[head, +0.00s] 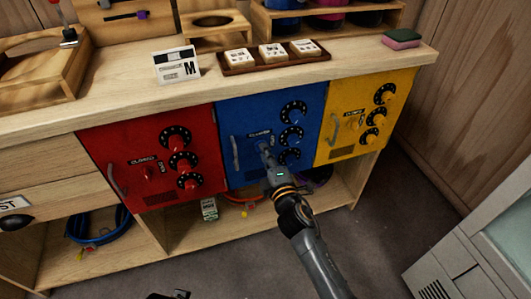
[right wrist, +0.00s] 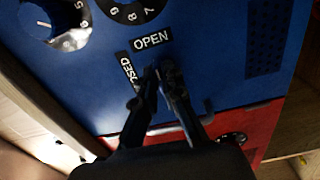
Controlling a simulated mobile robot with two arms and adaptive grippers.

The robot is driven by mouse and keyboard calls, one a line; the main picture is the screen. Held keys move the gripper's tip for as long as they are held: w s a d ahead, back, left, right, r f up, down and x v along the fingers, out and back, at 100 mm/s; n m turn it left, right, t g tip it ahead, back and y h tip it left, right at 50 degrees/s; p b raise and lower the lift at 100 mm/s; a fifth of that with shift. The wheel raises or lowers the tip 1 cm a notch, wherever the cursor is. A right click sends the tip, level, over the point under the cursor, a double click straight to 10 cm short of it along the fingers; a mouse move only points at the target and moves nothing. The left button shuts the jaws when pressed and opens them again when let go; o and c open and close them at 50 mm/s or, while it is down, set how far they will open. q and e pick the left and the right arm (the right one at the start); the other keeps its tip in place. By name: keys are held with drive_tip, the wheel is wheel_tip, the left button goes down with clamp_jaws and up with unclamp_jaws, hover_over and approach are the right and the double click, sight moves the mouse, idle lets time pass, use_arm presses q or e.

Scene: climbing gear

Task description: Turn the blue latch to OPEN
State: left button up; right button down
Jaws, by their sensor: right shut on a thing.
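The blue locker door (head: 228,118) is in the middle of the cabinet row in the head view. My right gripper (head: 264,150) reaches up to its latch from the lower right. In the right wrist view, the right gripper (right wrist: 158,76) has its fingertips close together over the latch spot, just below the OPEN label (right wrist: 151,40). The CLOSED label (right wrist: 129,72) is left of the fingertips and partly covered. The gripper is shut on the blue latch, which the fingers mostly hide; its exact angle cannot be told.
A red door (head: 125,155) and a yellow door (head: 340,110), each with dials, flank the blue one. The blue door has a grey handle (head: 235,154) and black dials (head: 294,112). The wooden worktop (head: 225,88) above holds a tray of blocks. Coiled ropes lie on the shelf below.

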drive_tip(key=c, duration=1.5)
unclamp_jaws()
drive_tip(key=shift+o, duration=0.2)
drive_tip(key=v, duration=1.2)
